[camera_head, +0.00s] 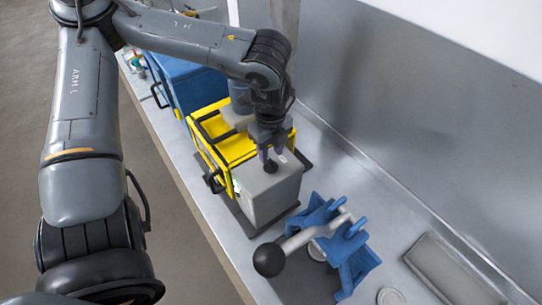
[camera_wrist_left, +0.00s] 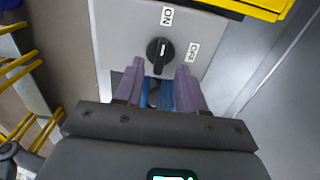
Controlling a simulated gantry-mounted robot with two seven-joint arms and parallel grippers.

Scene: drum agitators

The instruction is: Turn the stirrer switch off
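The stirrer switch is a black rotary knob (camera_wrist_left: 160,51) on the grey face of a box (camera_head: 274,193). In the left wrist view, an ON label (camera_wrist_left: 167,16) sits above the knob and an OFF label (camera_wrist_left: 192,52) to its right. The knob's grip looks roughly in line with ON. My left gripper (camera_wrist_left: 160,66) is open, its purple fingertips apart at either side of the knob's lower part. I cannot tell whether they touch it. In the head view, the left gripper (camera_head: 271,153) points down at the box top beside the knob (camera_head: 270,167). My right gripper is not in view.
A yellow frame (camera_head: 243,150) surrounds the box's back part. A blue container (camera_head: 190,85) stands farther back. A blue stand (camera_head: 350,245) with a ball-ended lever (camera_head: 270,259) is in front. A metal wall (camera_head: 400,120) borders the bench on the right.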

